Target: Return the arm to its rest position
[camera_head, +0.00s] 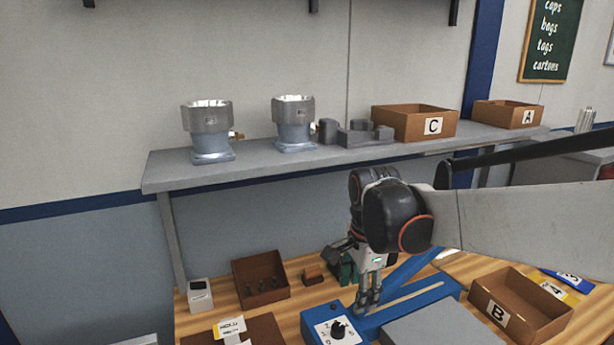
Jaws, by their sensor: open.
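My gripper (367,301) hangs fingers down at the lower middle of the head view, at the end of my arm, which enters from the right. It is open, and I see nothing held between its fingers. Its tips are over or in front of a blue fixture (408,303) on the wooden bench; I cannot tell whether they touch it. A dark green item (347,270) is partly hidden behind the gripper.
A grey shelf (265,165) above holds two metal housings (208,131) (294,124), grey blocks (356,133) and cartons C (400,124) and A (503,114). The bench bears a brown bin (245,284) at left and carton B (520,322) at right. Free air lies between shelf and bench at left.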

